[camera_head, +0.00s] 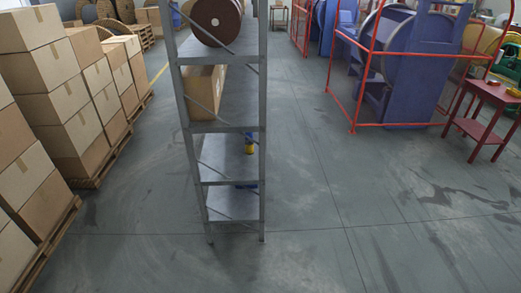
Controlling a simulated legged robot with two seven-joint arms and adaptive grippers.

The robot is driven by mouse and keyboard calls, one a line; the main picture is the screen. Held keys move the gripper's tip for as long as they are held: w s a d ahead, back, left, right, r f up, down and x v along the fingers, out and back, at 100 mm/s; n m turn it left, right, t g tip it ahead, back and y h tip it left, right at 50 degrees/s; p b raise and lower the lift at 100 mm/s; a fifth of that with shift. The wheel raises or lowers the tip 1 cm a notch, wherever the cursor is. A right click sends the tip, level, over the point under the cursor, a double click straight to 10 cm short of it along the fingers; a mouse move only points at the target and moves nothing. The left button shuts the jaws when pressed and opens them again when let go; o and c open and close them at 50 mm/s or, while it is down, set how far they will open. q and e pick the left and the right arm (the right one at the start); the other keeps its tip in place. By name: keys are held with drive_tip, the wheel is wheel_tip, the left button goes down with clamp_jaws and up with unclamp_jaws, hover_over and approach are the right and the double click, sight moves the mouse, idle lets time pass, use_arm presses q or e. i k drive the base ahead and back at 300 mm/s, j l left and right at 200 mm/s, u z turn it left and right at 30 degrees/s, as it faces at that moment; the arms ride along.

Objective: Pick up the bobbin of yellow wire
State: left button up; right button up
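A small yellow item (250,150), possibly the bobbin of yellow wire, sits at the right edge of a middle level of the grey metal shelf rack (230,180). A rack post and its small size hide its exact shape. A larger yellow rounded thing (485,39) shows at the far right, partly behind the red frame; I cannot tell whether it is wire. Neither of my grippers is in view.
The rack also holds a brown roll (216,18), a cardboard box (204,93) and a small blue item (248,186). Stacked cartons (60,95) line the left. A red guard frame (354,85) and red table (492,92) stand right. Floor right of the rack is clear.

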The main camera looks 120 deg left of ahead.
sight(249, 145)
drive_tip(key=u, duration=4.1)
drive_tip(key=i+l+u, duration=0.1)
drive_tip(key=i+l, duration=0.05)
drive_tip(key=i, duration=0.05)
